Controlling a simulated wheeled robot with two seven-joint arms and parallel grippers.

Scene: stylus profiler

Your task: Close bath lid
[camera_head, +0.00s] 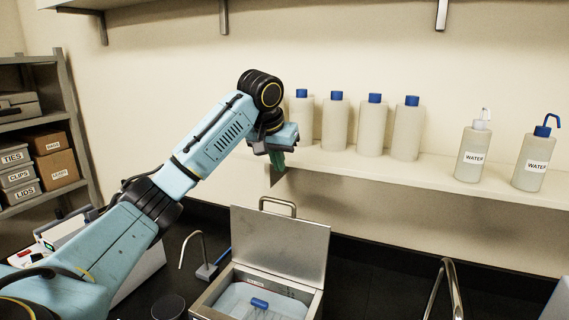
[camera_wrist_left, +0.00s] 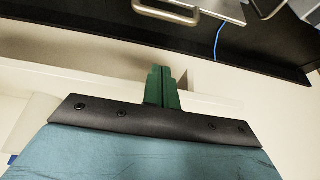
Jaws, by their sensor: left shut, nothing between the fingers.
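The bath (camera_head: 207,301) is a metal box on the dark counter at the bottom of the head view. Its flat metal lid (camera_head: 279,245) stands up, raised at the back edge, with a bent handle (camera_head: 277,201) at its top. Pale blue liquid and a blue-topped item (camera_head: 259,303) show inside. My left gripper (camera_head: 277,168) is above and behind the lid, near the wall shelf, apart from the handle. In the left wrist view its green fingers (camera_wrist_left: 162,88) are together and empty; the lid's handle (camera_wrist_left: 166,10) shows at the top. My right gripper is not in view.
A thin bent metal tube (camera_head: 190,240) stands left of the bath, a metal faucet (camera_head: 446,285) to the right. Dark counter (camera_head: 380,275) lies clear between.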

